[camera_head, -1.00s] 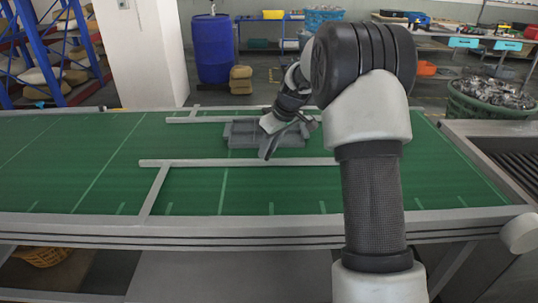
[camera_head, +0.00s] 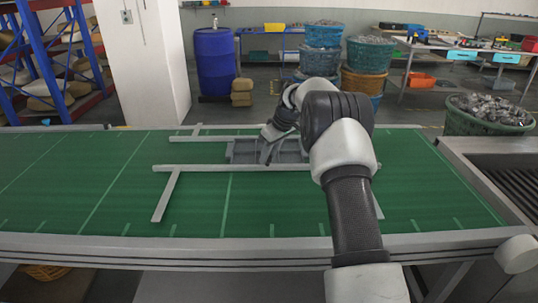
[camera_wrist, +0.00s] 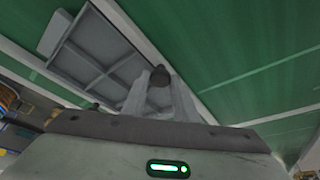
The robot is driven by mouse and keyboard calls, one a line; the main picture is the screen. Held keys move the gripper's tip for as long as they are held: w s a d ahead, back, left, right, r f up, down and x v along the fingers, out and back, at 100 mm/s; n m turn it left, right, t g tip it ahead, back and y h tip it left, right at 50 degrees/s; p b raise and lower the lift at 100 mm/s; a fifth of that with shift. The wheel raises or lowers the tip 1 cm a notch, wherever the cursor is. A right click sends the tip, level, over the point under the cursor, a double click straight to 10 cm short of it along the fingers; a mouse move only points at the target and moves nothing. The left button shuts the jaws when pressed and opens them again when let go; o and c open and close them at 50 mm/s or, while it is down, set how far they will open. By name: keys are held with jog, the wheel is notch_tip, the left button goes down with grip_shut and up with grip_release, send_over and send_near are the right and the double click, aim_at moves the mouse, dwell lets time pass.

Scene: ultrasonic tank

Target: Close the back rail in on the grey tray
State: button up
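The grey tray (camera_head: 243,152), divided into compartments, lies on the green belt between two pale rails. The back rail (camera_head: 205,139) runs along its far side; its right part is hidden behind my arm. The front rail (camera_head: 215,168) runs close along the near side; I cannot tell if it touches. My gripper (camera_head: 267,154) points down over the tray's near side, by the front rail. In the wrist view the tray (camera_wrist: 88,52) is upper left, and my fingers (camera_wrist: 158,82) are beside its edge with a dark tip between them. Whether they hold anything is unclear.
The green belt (camera_head: 100,185) is clear left of the rails. A rail bracket (camera_head: 165,195) reaches toward the belt's near edge, and a short one (camera_head: 197,130) toward the far edge. A blue drum (camera_head: 215,62) and baskets (camera_head: 320,62) stand on the floor behind.

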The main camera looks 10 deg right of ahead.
jog(key=o, duration=0.4)
jog(key=shift+r, duration=0.1)
jog(key=v, duration=1.7)
jog(key=shift+s+d+r, duration=0.1)
jog(key=shift+s, duration=0.1)
